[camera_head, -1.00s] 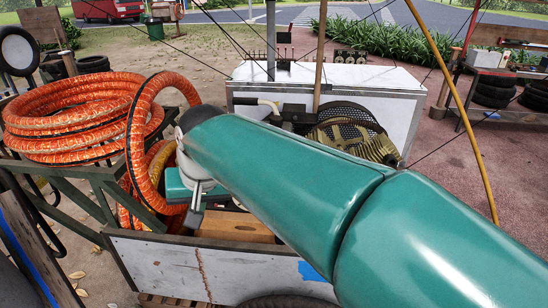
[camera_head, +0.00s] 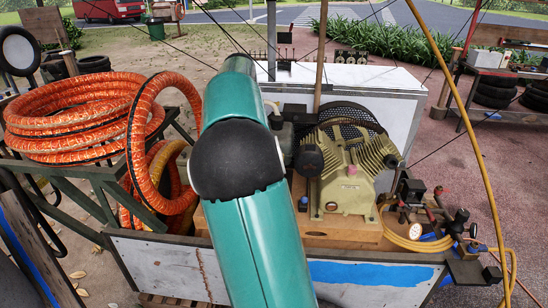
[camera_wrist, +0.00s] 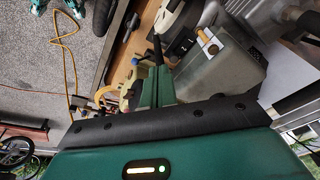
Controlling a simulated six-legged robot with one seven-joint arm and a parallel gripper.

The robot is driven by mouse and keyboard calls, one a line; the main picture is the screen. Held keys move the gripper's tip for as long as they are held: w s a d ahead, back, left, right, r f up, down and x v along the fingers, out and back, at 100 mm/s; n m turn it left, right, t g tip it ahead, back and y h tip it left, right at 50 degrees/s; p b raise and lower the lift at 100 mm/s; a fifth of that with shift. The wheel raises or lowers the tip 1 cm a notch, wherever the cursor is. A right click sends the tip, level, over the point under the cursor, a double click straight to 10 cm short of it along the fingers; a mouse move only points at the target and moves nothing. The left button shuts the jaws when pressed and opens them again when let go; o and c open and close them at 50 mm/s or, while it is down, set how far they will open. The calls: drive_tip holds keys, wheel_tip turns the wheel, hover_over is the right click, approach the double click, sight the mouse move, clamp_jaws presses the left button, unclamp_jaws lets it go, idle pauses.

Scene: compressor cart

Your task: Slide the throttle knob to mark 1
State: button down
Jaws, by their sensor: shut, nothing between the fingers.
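My gripper (camera_wrist: 158,80) shows in the wrist view as teal fingers with a thin dark tip; it is shut and empty. Beside it, to the right, is a grey metal tank or box (camera_wrist: 225,75) with a silver bracket and a small orange-brown piece (camera_wrist: 206,40) on it. I cannot tell whether that is the throttle knob, and I see no mark 1. In the head view my arm hides the gripper and part of the cart. The cream compressor (camera_head: 350,180) sits on the cart's wooden deck, right of my arm.
Gauges and valves (camera_head: 440,215) with a yellow hose stand at the cart's right end. A coiled orange hose (camera_head: 75,118) lies at left, with one loop near my arm. Thin dark lines cross the scene.

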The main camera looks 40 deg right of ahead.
drive_tip(key=w+d+f+m+g+h, duration=0.1)
drive_tip(key=w+d+f+m+g, duration=0.2)
drive_tip(key=d, duration=0.4)
drive_tip(key=shift+m+t, duration=0.3)
drive_tip(key=shift+t, duration=0.3)
drive_tip(key=x, duration=1)
drive_tip(key=shift+d+f, duration=0.1)
drive_tip(key=w+a, duration=0.3)
drive_tip(key=w, duration=0.1)
drive_tip(key=shift+w+a, duration=0.3)
drive_tip(key=shift+a, duration=0.1)
drive_tip(key=v, duration=1.3)
drive_tip(key=shift+r, duration=0.4)
drive_tip(key=shift+s+a, duration=0.1)
